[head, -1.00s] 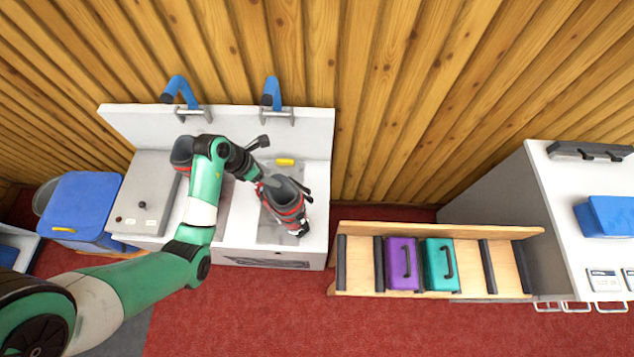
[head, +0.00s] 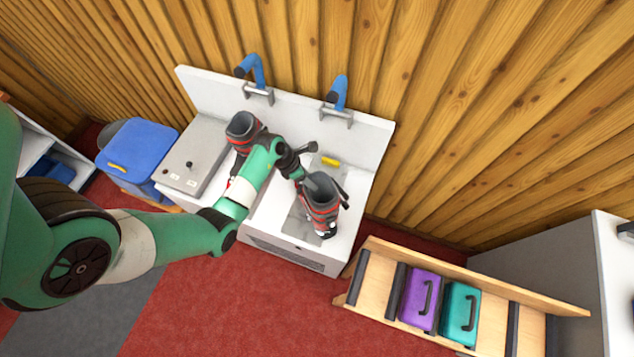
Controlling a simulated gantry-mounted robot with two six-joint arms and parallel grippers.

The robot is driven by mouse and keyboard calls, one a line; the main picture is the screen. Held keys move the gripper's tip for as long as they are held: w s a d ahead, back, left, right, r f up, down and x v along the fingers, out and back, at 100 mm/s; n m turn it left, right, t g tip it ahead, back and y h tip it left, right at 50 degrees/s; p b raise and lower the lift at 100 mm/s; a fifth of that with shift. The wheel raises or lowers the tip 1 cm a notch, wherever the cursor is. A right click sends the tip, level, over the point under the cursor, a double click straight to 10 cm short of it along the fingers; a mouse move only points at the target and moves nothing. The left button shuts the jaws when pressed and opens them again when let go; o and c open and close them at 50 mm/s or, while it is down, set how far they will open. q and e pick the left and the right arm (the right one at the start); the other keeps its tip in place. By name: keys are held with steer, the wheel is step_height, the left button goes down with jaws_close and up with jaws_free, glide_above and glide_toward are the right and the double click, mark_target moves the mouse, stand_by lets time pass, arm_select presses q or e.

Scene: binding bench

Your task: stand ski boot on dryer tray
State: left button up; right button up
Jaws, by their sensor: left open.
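A ski boot (head: 322,207), dark grey and red with pale buckles, stands on the right grey dryer tray (head: 300,226) in the head view. Its open cuff faces up. My left gripper (head: 307,174) is open at the left rim of that cuff; I cannot tell whether it touches. A second, similar boot (head: 242,127) stands to the left, partly hidden by my left arm. The arm also hides part of the dryer. My right gripper is not in view.
A yellow item (head: 331,161) lies behind the boot. A blue bin (head: 139,150) stands left. A wooden rack (head: 375,277) holds purple (head: 420,298) and teal (head: 460,312) cases at right.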

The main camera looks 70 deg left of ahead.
arm_select(q)
steer(key=b+x, duration=0.1)
steer(key=x, duration=0.3)
steer(key=shift+w+f, duration=0.1)
steer(key=shift+f, duration=0.25)
jaws_close()
steer(key=shift+r, duration=0.1)
steer(key=shift+a, duration=0.1)
stand_by(0.8)
